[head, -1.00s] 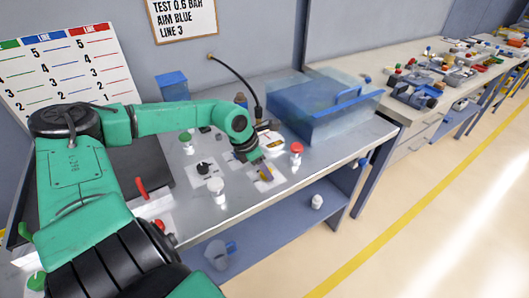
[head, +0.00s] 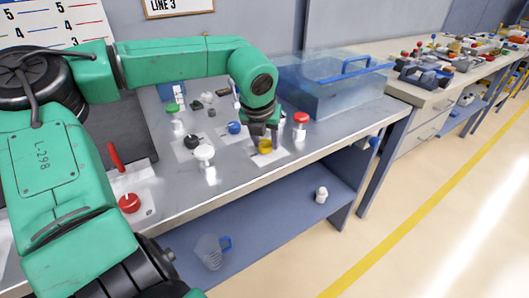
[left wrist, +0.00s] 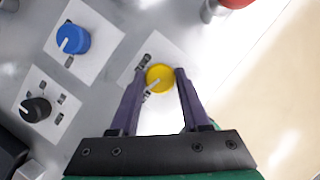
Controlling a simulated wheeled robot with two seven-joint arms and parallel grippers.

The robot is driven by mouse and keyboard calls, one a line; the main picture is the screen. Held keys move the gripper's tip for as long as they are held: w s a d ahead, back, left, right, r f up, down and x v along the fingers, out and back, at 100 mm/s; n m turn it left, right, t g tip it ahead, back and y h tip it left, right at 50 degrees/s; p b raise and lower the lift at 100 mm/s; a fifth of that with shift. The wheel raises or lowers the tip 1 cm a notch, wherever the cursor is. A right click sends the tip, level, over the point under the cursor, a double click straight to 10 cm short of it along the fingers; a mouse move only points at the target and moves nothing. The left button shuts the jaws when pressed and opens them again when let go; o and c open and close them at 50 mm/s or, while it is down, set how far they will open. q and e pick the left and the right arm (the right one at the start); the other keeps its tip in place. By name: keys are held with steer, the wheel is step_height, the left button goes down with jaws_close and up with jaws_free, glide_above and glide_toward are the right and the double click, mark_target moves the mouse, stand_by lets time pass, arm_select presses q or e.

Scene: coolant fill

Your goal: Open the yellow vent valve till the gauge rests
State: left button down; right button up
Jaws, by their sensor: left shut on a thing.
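The yellow vent valve (head: 265,147) is a round knob on a white plate near the bench's front edge. My left gripper (head: 264,137) reaches down over it. In the left wrist view the yellow knob (left wrist: 159,78), with a pale pointer line, sits between the two purple fingers, one on each side. The left gripper is shut on the knob. I cannot make out a gauge or its reading in these views. My right gripper is not in view.
A blue knob (head: 235,127) and a black knob (head: 192,142) stand left of the yellow one. A red-capped bottle (head: 300,126) is close on its right, and a white-capped one (head: 205,156) at front left. A clear blue bin (head: 335,85) stands behind.

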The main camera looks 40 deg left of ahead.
arm_select(q)
steer(key=shift+n+y+b, duration=0.3)
steer(key=shift+n+b, duration=0.45)
steer(key=shift+n, duration=0.05)
steer(key=shift+r, duration=0.1)
steer(key=shift+c, duration=1.9)
jaws_free()
steer(key=v, duration=1.4)
steer(key=shift+r+p, duration=0.3)
steer(key=shift+w, duration=0.1)
